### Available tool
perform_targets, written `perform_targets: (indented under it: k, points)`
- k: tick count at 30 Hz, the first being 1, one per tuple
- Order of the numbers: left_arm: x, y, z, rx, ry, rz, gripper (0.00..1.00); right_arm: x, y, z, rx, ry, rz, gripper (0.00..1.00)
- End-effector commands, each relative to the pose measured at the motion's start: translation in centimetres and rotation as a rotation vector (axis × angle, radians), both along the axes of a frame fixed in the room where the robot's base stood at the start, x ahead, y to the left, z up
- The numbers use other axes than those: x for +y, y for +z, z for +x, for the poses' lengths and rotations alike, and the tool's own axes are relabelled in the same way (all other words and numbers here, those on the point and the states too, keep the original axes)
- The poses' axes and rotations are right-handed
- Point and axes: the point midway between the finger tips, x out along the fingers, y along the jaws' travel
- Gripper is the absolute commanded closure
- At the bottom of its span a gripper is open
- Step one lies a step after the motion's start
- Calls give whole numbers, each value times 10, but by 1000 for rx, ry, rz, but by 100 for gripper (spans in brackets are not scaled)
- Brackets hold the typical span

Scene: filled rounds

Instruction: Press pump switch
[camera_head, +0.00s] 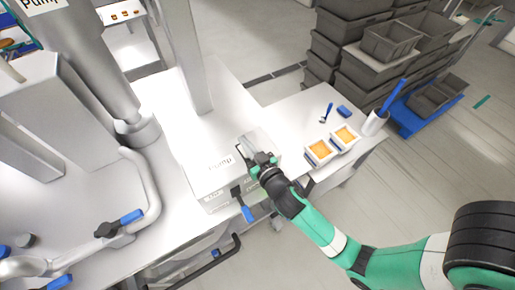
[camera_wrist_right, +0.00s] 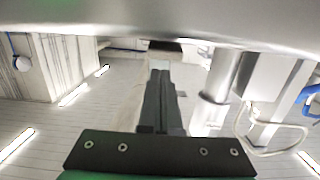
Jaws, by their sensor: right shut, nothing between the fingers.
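The pump box (camera_head: 208,180) is a pale block with "Pump" lettering on top, standing on the metal bench in the head view. My right gripper (camera_head: 256,157) is shut and empty at the right end of the box top, close beside the lettering. I cannot tell whether it touches the box. No switch can be made out clearly; the gripper covers that end of the box. In the right wrist view the dark fingers (camera_wrist_right: 159,88) are together with nothing between them. My left gripper is not in view.
Two square trays with orange filling (camera_head: 319,150) sit right of the gripper, near a white cup (camera_head: 374,123) with a blue tool. A blue-handled valve (camera_head: 118,224) and pipe are at left. Grey crates (camera_head: 345,45) are stacked behind. A blue-tipped lever (camera_head: 246,212) is below the gripper.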

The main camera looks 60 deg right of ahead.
Motion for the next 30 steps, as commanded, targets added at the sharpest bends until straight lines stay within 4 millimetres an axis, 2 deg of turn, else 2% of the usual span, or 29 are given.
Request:
perform_targets:
  k: [1,2,3,4,9,15,20,30]
  points:
    - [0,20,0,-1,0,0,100,0,23,2,-1,2,1,100]
    - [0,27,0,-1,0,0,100,0,30,3,-1,3,0,100]
    - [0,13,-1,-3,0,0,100,7,21,-7,-1,6,-1,100]
    - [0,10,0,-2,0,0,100,11,22,-14,0,5,0,100]
    - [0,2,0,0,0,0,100,30,37,-47,-1,7,-1,100]
    - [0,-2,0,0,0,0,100,44,50,-72,-1,6,-1,100]
    - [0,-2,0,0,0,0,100,47,53,-78,0,3,0,100]
    - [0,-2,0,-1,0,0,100,47,54,-78,0,3,0,100]
